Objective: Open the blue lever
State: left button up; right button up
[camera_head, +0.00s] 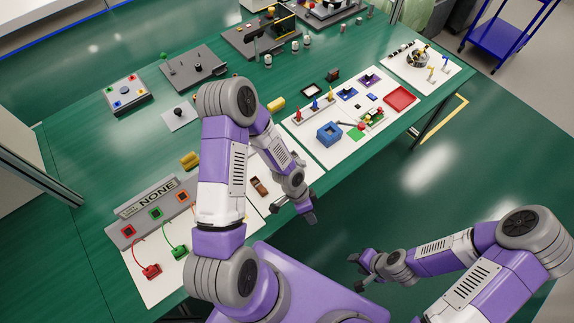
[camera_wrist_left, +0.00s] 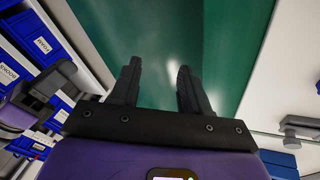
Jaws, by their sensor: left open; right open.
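A small upright blue part (camera_head: 431,73), possibly the blue lever, stands on the white board at the table's far right, next to a yellow one. It is too small to tell its state. A blue-tipped peg (camera_head: 315,105) also stands on a pale strip between a red and a yellow one. My left gripper (camera_head: 308,213) is by the table's front edge, well apart from both. In the left wrist view its two black fingers (camera_wrist_left: 158,80) are open, with nothing between them. My right gripper (camera_head: 357,268) is open and empty, off the table's front edge at the lower right.
The green table (camera_head: 90,180) carries several boards. A blue box (camera_head: 329,134) and a red tray (camera_head: 401,98) are on the middle white board. A blue cart (camera_head: 505,35) stands far right. The floor at right is clear.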

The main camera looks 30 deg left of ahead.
pick_arm(q)
jog(key=w+a+r+m+y, duration=0.1)
jog(key=w+a+r+m, duration=0.1)
jog(key=a+m, duration=0.2)
jog(key=w+a+r+m+y+p, duration=0.1)
jog(key=w+a+r+m+y, duration=0.1)
jog(key=w+a+r+m, duration=0.1)
jog(key=w+a+r+m+y+p, duration=0.1)
jog(key=w+a+r+m, duration=0.1)
jog(key=a+m, duration=0.4)
jog(key=shift+w+a+r, duration=0.15)
jog(key=shift+w, duration=0.4)
jog(key=shift+a+m+y, duration=0.3)
jog(key=shift+a, duration=0.1)
notch_tip(320, 180, down, 7)
jog(key=shift+w+f+b, duration=0.1)
jog(key=shift+w+b, duration=0.05)
jog(key=shift+b, duration=0.2)
pick_arm(e)
jog(key=shift+s+r, duration=0.2)
jog(key=shift+r, duration=0.85)
pick_arm(q)
grip_shut()
pick_arm(e)
jog(key=shift+r, duration=0.1)
